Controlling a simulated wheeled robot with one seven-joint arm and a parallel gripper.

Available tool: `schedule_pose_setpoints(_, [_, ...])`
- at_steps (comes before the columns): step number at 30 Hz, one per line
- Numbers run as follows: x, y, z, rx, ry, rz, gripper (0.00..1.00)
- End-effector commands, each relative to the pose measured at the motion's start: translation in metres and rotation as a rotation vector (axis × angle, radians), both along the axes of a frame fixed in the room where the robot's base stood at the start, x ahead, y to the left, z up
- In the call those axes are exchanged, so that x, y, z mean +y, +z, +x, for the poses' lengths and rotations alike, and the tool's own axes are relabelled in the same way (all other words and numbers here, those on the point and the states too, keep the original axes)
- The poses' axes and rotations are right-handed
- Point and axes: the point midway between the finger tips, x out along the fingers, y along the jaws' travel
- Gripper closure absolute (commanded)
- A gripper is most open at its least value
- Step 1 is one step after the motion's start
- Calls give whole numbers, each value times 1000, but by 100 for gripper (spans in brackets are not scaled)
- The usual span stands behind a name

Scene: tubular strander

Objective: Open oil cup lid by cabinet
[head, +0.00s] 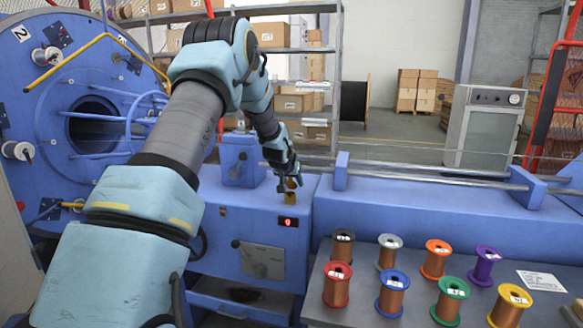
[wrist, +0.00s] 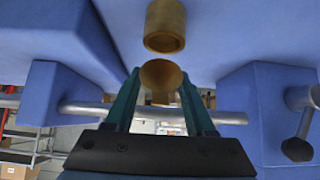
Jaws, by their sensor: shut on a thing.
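The brass oil cup (head: 291,198) stands on the blue machine housing, just below my gripper (head: 288,182). In the wrist view the cup (wrist: 165,28) shows at top centre with its round rim facing the camera. The round brass lid (wrist: 160,74) is between the fingertips of my gripper (wrist: 160,84), which is shut on it. A narrow gap shows between lid and cup rim; I cannot tell whether a hinge joins them. In the head view the lid is small and partly hidden by the fingers.
A blue lever block (head: 239,160) stands left of the cup. A blue bracket (head: 341,171) with metal rods (head: 425,178) is to the right. Several wire spools stand on the grey table (head: 350,312) in front. A pale cabinet (head: 485,128) stands at the back right.

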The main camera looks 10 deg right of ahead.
Motion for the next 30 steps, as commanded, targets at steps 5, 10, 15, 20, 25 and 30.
schedule_pose_setpoints(5, [-2, 6, 5, 102, 1, 55, 100])
schedule_pose_setpoints(10, [-3, 2, 6, 171, 1, 93, 100])
schedule_pose_setpoints(15, [-4, 0, 7, 212, 1, 115, 100])
schedule_pose_setpoints(20, [-4, -1, 8, 226, 0, 123, 100])
schedule_pose_setpoints(25, [-4, -2, 8, 227, 0, 124, 100])
schedule_pose_setpoints(30, [-4, -2, 8, 226, -1, 124, 100])
